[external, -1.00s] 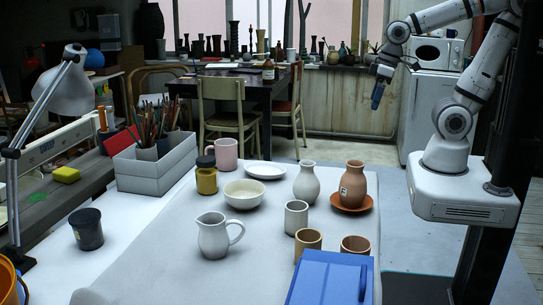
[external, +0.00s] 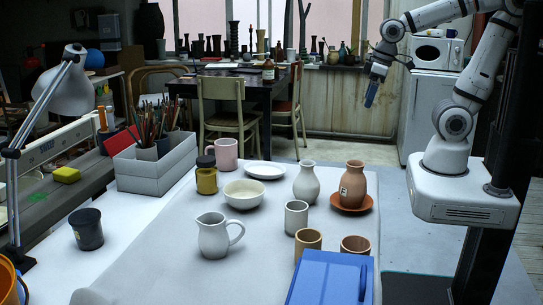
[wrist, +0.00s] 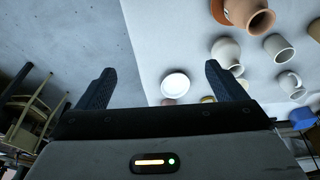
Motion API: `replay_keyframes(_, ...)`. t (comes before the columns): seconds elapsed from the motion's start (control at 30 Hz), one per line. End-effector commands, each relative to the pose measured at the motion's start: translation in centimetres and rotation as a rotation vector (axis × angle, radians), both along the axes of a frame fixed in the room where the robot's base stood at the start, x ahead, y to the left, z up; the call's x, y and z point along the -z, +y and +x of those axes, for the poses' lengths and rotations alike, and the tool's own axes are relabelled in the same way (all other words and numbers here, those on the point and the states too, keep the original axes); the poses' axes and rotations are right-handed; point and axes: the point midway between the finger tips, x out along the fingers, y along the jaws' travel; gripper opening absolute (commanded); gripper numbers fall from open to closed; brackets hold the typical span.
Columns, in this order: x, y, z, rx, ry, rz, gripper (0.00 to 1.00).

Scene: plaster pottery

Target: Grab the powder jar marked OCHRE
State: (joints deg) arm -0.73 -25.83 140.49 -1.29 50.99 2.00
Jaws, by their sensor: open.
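A yellow-ochre jar with a dark lid (external: 206,177) stands upright on the white table, left of the middle. No lettering on it is readable. In the wrist view a small yellowish bit beside the right finger (wrist: 208,99) may be this jar, mostly hidden. My gripper (external: 370,94) hangs in the air at the upper right, well to the right of the jar and high above the floor. In the wrist view its two dark fingers (wrist: 159,74) are wide apart with nothing between them.
Close to the jar are a pink mug (external: 226,154), a white bowl (external: 244,195), a white plate (external: 265,171) and a grey box (external: 150,174) of brushes. A white vase (external: 307,184) and a terracotta vase (external: 354,187) stand on the table's right side.

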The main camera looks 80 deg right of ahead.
Motion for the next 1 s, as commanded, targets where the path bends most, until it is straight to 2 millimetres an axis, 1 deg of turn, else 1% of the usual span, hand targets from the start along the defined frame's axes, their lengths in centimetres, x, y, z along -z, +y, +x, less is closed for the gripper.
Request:
replay_keyframes(0.03, 0.3, 0.2, 1.8, 0.004, -0.004, -0.007, 0.9)
replay_keyframes(0.07, 0.4, 0.3, 2.9, 0.011, -0.009, -0.012, 0.9)
replay_keyframes(0.1, 0.4, 0.5, 4.7, 0.02, -0.018, -0.019, 0.9)
replay_keyframes(0.17, 0.5, 0.9, 7.6, 0.034, -0.032, -0.029, 0.9)
replay_keyframes(0.2, 0.6, 1.3, 9.6, 0.043, -0.044, -0.035, 0.9)
replay_keyframes(0.37, 1.9, 3.3, 17.6, 0.082, -0.094, -0.053, 0.9)
replay_keyframes(0.4, 2.4, 4.0, 19.5, 0.09, -0.106, -0.056, 0.9)
replay_keyframes(0.47, 3.3, 5.1, 22.4, 0.101, -0.129, -0.06, 0.9)
replay_keyframes(0.5, 4.0, 5.9, 24.3, 0.11, -0.143, -0.061, 0.9)
replay_keyframes(0.57, 5.2, 7.3, 27.1, 0.12, -0.163, -0.061, 0.9)
replay_keyframes(0.6, 6.1, 8.2, 28.9, 0.127, -0.179, -0.061, 0.9)
replay_keyframes(0.67, 7.6, 9.8, 31.5, 0.137, -0.2, -0.059, 0.9)
replay_keyframes(0.7, 8.7, 10.8, 33.3, 0.144, -0.215, -0.057, 0.9)
replay_keyframes(0.8, 11.4, 13.5, 37.0, 0.157, -0.251, -0.048, 0.9)
replay_keyframes(0.9, 13.7, 15.9, 39.9, 0.169, -0.283, -0.037, 0.9)
replay_keyframes(1.0, 15.4, 17.6, 41.6, 0.175, -0.303, -0.03, 0.9)
